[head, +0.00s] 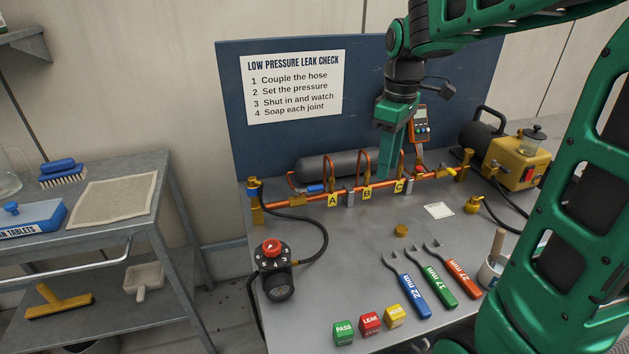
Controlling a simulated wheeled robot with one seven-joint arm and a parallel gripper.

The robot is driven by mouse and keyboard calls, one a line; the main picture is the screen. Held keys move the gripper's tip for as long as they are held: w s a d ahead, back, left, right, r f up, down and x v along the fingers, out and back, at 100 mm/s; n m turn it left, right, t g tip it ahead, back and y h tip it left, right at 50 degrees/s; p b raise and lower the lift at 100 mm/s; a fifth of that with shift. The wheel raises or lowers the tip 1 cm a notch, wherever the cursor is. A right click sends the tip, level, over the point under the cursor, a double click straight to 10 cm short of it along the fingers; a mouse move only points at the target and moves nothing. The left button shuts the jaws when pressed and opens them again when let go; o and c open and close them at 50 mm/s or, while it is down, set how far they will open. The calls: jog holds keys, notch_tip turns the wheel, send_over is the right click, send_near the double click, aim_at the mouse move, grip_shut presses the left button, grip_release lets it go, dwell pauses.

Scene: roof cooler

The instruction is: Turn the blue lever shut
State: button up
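A small blue lever (315,188) shows in the head view at the copper pipe (290,204), left of the yellow A tag (333,200). It looks roughly in line with the pipe, but it is too small to tell its exact angle. Another small blue part (253,190) sits on the brass fitting at the pipe's left end. My gripper (393,174) points down at the back of the bench, near the tags B and C, to the right of the blue lever and apart from it. Its fingers overlap in this view, so their opening is unclear.
A grey cylinder (325,166) lies behind the pipe, with copper loops rising beside it. A black regulator with a red knob (271,246) stands front left. Several wrenches, coloured blocks and a brass cap (401,230) lie in front. A yellow pump (512,165) stands right.

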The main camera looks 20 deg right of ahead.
aim_at(316, 186)
jog(key=w+a+f+n, duration=0.1)
jog(key=w+a+n, duration=0.9)
jog(key=w+a, duration=0.3)
jog(key=f, duration=0.7)
jog(key=w+f, duration=0.1)
jog(key=f, duration=0.3)
jog(key=shift+w+d+f, duration=0.1)
jog(key=shift+d, duration=0.2)
grip_shut()
jog(key=shift+d, duration=0.1)
